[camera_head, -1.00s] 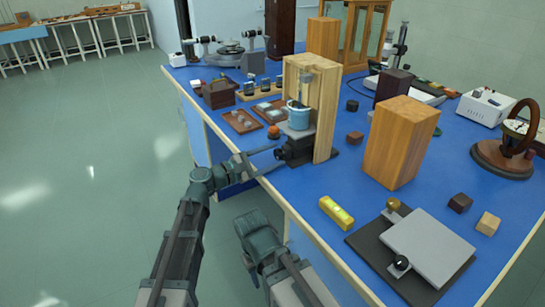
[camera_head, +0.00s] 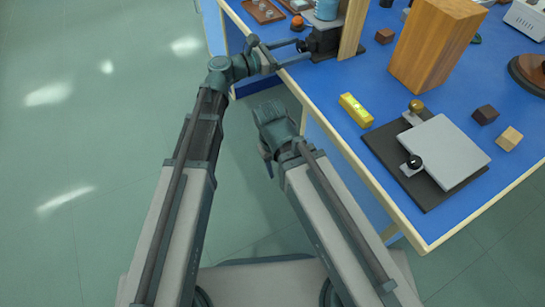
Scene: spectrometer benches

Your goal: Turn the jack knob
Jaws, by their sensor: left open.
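My left gripper (camera_head: 296,50) is open at the blue bench's left edge. Its two thin fingers point right, toward the small black knob (camera_head: 303,45) on the side of a dark jack (camera_head: 324,42). The fingertips are one on each side of the knob; I cannot tell whether they touch it. A blue cup (camera_head: 326,10) stands on the jack, cut by the top of the picture. A second, low jack with a grey plate (camera_head: 445,152) lies near the front, with a black knob (camera_head: 414,161) and a brass knob (camera_head: 416,106). My right gripper's fingers do not show.
A yellow level (camera_head: 356,110) lies near the bench edge (camera_head: 345,150). Small dark (camera_head: 485,114) and light (camera_head: 509,138) blocks lie at the right. The floor at left is clear.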

